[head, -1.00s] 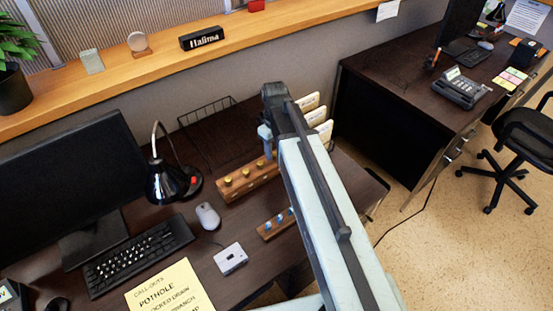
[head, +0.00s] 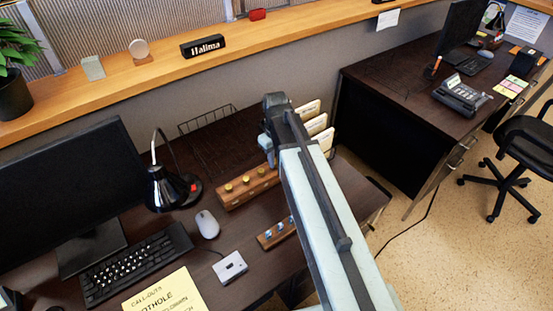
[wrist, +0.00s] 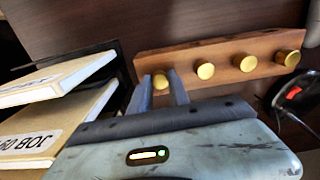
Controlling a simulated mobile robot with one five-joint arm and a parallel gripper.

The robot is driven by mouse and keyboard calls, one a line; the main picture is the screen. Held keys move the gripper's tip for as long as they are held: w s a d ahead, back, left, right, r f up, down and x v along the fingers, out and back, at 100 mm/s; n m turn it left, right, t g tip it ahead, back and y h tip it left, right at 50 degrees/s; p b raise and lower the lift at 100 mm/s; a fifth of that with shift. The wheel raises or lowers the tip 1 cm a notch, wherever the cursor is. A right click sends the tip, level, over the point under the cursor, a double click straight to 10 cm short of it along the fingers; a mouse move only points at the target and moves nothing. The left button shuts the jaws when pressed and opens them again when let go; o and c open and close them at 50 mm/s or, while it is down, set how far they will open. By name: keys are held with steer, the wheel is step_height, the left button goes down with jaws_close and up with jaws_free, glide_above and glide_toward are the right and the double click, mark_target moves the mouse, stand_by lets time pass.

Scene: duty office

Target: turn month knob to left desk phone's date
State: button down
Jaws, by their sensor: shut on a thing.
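A wooden block (head: 240,195) with a row of brass knobs lies on the left desk. It also shows in the wrist view (wrist: 225,48). My gripper (wrist: 162,90) is shut on the brass knob (wrist: 160,80) at the left end of the row in that view. One finger is on each side of it. In the head view my gripper (head: 267,147) hides this end of the block. The other knobs (wrist: 245,62) stand free. I see no readable month marking. A dark device (head: 8,299), possibly the left desk's phone, is cut off at the lower left corner; its date cannot be read.
A second wooden strip with blue-topped pegs (head: 277,232) lies nearer. Filing cards (wrist: 60,78) stand close beside my gripper. A black lamp (head: 166,190), mouse (head: 206,223) and keyboard (head: 135,262) are left. Another phone (head: 461,97) is on the right desk.

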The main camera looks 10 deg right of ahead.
steer(key=shift+m, duration=2.2)
steer(key=c, duration=1.2)
jaws_free()
steer(key=shift+a, duration=0.1)
steer(key=shift+c, duration=0.2)
step_height(320, 180, up, 8)
steer(key=p, duration=0.8)
steer(key=shift+f, duration=0.1)
